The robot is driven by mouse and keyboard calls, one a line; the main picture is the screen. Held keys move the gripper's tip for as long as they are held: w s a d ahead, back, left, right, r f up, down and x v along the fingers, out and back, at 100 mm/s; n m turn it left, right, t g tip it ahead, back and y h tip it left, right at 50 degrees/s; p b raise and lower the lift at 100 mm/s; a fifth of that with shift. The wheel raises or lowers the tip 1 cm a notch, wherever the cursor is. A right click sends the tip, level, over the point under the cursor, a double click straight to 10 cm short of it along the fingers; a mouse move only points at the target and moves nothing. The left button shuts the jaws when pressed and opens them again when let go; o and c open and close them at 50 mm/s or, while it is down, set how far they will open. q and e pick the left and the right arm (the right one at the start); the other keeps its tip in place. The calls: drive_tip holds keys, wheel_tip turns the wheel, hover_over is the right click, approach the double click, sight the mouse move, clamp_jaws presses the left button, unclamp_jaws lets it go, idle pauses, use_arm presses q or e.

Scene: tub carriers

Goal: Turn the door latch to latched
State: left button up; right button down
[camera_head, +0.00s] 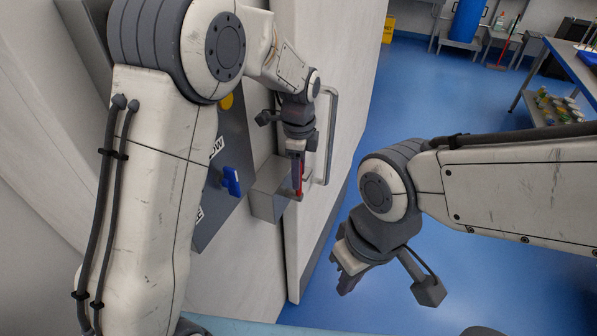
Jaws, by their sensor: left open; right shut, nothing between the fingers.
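The white door (310,60) stands in the middle left, with a long metal bar handle (332,135) on its face. A small red part (299,185), which looks like the latch lever, shows at the grey metal box (268,205) beside the door edge. My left gripper (297,172) is open and points down right at the red part. The fingers partly cover it, so I cannot tell whether they touch it or which way the latch is turned. My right gripper (345,278) is shut and empty, over the blue floor, away from the door.
A dark panel (222,190) with a blue knob (231,181) and a yellow round part (226,101) is left of the door, partly behind my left arm. A bench with jars (556,106) stands far right. Open blue floor (430,90) lies between.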

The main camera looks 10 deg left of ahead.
use_arm(q)
drive_tip(key=shift+f, duration=0.65)
clamp_jaws()
idle(1.0)
